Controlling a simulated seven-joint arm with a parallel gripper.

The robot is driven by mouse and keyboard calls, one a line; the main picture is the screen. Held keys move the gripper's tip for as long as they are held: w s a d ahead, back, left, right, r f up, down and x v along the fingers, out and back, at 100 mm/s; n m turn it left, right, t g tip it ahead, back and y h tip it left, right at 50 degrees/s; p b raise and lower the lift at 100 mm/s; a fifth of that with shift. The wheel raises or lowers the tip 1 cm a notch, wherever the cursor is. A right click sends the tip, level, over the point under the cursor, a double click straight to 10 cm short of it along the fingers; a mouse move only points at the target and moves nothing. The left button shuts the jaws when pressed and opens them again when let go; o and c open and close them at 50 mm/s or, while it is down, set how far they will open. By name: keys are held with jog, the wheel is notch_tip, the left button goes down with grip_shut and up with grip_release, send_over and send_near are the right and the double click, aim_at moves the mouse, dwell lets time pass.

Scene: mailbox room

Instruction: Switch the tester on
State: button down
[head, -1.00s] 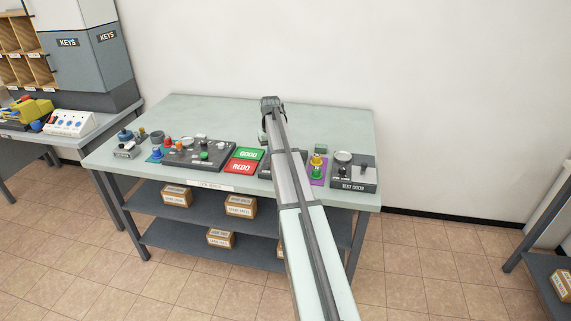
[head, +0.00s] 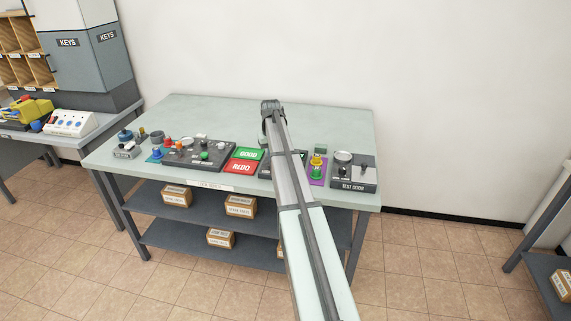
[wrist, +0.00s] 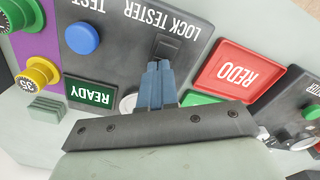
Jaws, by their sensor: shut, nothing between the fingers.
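The lock tester (wrist: 125,55) is a dark panel with its name in white letters, upside down in the wrist view. It has a blue button (wrist: 82,38) by the word TEST, a dark green READY display (wrist: 90,94) and a black switch (wrist: 168,46). My gripper (wrist: 157,66) is shut and empty, its blue-grey fingertips at the near edge of the switch. I cannot tell whether they touch it. A round pale part beside the fingers is partly hidden. In the head view my arm covers most of the tester (head: 264,172) and the gripper is hidden.
The red REDO tray (wrist: 235,68) lies beside the tester, with the green GOOD tray (head: 248,154) next to it. A purple mat (wrist: 50,42) with coloured cylinders lies on the tester's other side. The back of the bench (head: 205,115) is clear.

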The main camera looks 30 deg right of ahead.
notch_tip(320, 180, up, 7)
dwell(1.1)
dwell(0.4)
